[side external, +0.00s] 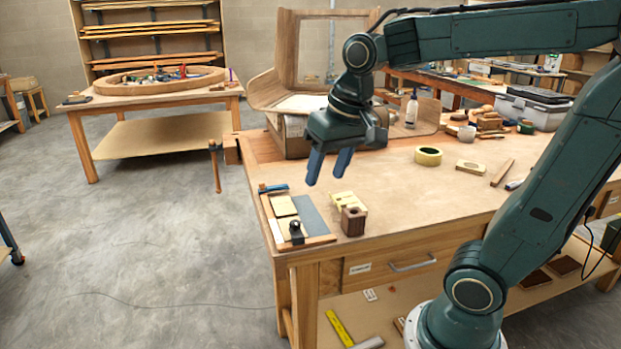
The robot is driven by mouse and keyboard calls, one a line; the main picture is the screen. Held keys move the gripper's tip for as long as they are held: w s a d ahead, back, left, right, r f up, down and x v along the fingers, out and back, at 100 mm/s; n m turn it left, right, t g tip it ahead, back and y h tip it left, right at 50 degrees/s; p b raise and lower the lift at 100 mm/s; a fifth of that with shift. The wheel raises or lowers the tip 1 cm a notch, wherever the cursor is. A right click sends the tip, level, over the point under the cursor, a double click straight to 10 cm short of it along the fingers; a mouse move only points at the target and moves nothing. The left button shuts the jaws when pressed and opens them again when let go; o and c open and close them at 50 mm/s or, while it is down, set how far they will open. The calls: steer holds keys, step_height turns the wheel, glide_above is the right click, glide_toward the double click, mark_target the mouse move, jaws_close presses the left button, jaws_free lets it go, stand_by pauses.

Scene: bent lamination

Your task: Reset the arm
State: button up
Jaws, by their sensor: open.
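My gripper (328,167) hangs from my green arm over the left end of the workbench (420,185). Its two blue-grey fingers point down, apart, with nothing between them. Below it on the bench lies a wooden-framed board (310,215) with a grey sheet and a black knob. A dark wooden block with a hole (353,221) stands to the right of the board, against a pale yellow piece (346,199). The fingers are clear above these things.
A tape roll (428,156), a pale block (471,167) and a grey toolbox (530,110) lie farther right. The bench's front middle is clear.

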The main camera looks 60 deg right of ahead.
steer(key=s+a+f+n+t, duration=0.2)
steer(key=s+a+n, duration=0.1)
steer(key=s, duration=0.6)
steer(key=shift+a+n, duration=0.3)
steer(key=shift+n, duration=0.6)
steer(key=shift+f, duration=0.1)
